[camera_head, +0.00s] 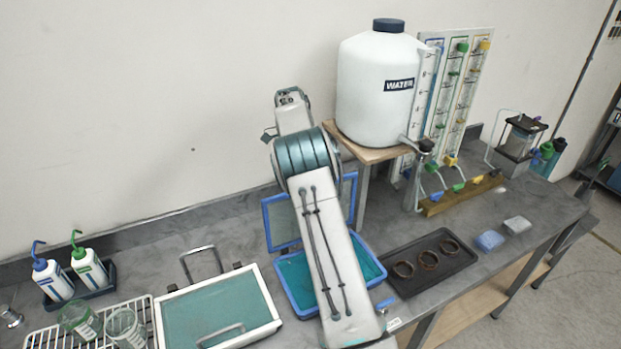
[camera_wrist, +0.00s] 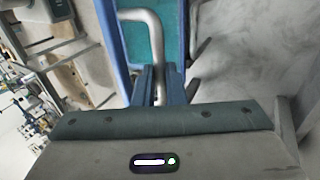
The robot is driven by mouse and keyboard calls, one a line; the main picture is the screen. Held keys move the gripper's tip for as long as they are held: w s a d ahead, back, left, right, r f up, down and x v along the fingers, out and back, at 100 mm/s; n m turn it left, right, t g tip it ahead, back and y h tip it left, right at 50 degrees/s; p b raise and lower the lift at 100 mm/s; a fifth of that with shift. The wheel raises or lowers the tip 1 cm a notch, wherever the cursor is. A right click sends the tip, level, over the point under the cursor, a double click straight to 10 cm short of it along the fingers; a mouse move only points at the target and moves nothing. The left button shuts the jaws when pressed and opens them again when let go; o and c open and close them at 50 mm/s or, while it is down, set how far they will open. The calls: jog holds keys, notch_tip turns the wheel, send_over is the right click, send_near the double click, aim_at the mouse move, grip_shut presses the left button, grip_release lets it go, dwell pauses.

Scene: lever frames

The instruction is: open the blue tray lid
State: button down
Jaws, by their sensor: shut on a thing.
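The blue tray (camera_head: 283,279) sits on the bench with a teal inside, partly hidden behind my arm. Its blue-framed lid (camera_head: 267,222) stands raised at the tray's back, with the frame showing on both sides of my arm. In the wrist view a bent grey metal handle (camera_wrist: 154,32) runs down between my fingers, beside the blue edge (camera_wrist: 112,45) and a teal surface (camera_wrist: 175,38). My gripper (camera_wrist: 161,84) is shut on this handle. In the head view my gripper is hidden by my arm.
A white-framed tray with a teal lid (camera_head: 217,309) lies to the left. A dark tray with brown rings (camera_head: 419,281) lies to the right. The white water tank (camera_head: 377,90) stands on a wooden stand (camera_head: 372,153) close to the raised lid. Wash bottles (camera_head: 53,279) stand far left.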

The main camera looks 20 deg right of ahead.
jog(key=shift+w+f+g, duration=0.4)
jog(key=shift+w+f, duration=0.1)
jog(key=shift+a, duration=0.1)
jog(key=c, duration=1.5)
grip_release()
jog(key=shift+w, duration=0.1)
jog(key=shift+r, duration=0.15)
